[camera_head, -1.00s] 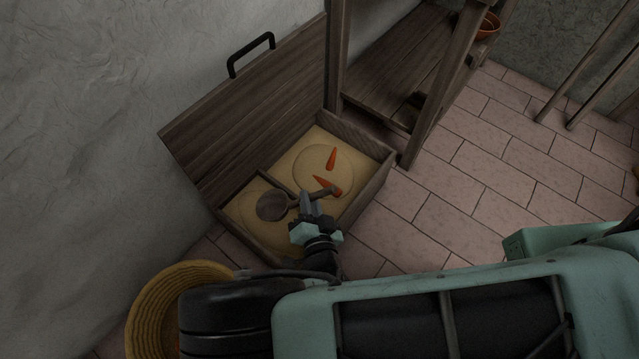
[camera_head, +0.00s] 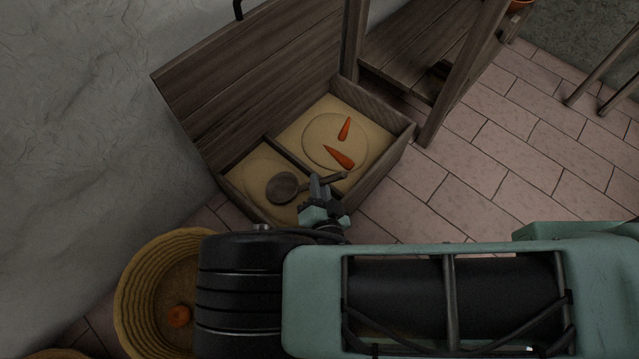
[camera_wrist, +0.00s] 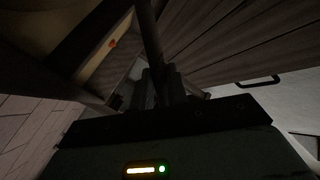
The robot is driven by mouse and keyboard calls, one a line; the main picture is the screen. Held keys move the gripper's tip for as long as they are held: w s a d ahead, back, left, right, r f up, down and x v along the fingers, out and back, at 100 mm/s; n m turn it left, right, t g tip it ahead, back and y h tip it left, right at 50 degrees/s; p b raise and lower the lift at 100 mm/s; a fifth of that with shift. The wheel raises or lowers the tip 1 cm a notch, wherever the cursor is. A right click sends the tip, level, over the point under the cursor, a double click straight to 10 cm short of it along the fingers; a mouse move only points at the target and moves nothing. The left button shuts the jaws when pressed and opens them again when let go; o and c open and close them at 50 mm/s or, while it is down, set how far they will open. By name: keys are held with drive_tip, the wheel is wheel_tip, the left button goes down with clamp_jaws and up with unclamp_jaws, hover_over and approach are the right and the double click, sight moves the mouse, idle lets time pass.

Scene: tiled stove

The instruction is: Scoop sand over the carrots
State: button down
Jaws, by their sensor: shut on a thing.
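Two orange carrots, one upper (camera_head: 345,129) and one lower (camera_head: 339,158), lie on the sand (camera_head: 318,128) in the larger far compartment of an open wooden box (camera_head: 377,175). My gripper (camera_head: 318,188) is shut on the handle of a wooden scoop (camera_head: 282,188), between its round bowl and the handle's end. The bowl is over the sand of the smaller near compartment; I cannot tell whether it holds sand or touches it. In the wrist view the handle (camera_wrist: 150,45) rises from my gripper, and one carrot (camera_wrist: 114,43) shows at upper left.
The box's lid (camera_head: 245,85) leans open against the rough wall. A wooden shelf frame (camera_head: 462,75) stands close behind the box at right. A straw basket (camera_head: 140,290) with an orange object inside stands at lower left.

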drive_tip(key=shift+w+a+f+b, duration=0.15)
drive_tip(key=shift+f+b, duration=0.25)
drive_tip(key=shift+f, duration=0.1)
drive_tip(key=shift+w+a+f+b, duration=0.15)
drive_tip(key=shift+f+b, duration=0.25)
drive_tip(key=shift+f, duration=0.05)
drive_tip(key=w+a+b, duration=0.2)
drive_tip(key=w+a, duration=0.1)
drive_tip(key=shift+w+a+f+b, duration=0.15)
drive_tip(key=shift+w+a+b, duration=0.05)
drive_tip(key=shift+b, duration=0.1)
drive_tip(key=shift+w+f, duration=0.1)
drive_tip(key=shift+f, duration=0.1)
drive_tip(key=shift+d+f+m+t+b, duration=0.4)
drive_tip(key=shift+d+f+m+b, duration=0.15)
drive_tip(key=shift+d+f+m, duration=0.4)
drive_tip(key=shift+s+d+r+m+p, duration=0.2)
drive_tip(key=shift+s+r+m+p, duration=0.2)
drive_tip(key=shift+m, duration=0.15)
wheel_tip(320, 180, up, 14)
drive_tip(key=p, duration=1.2)
drive_tip(key=shift+a, duration=0.2)
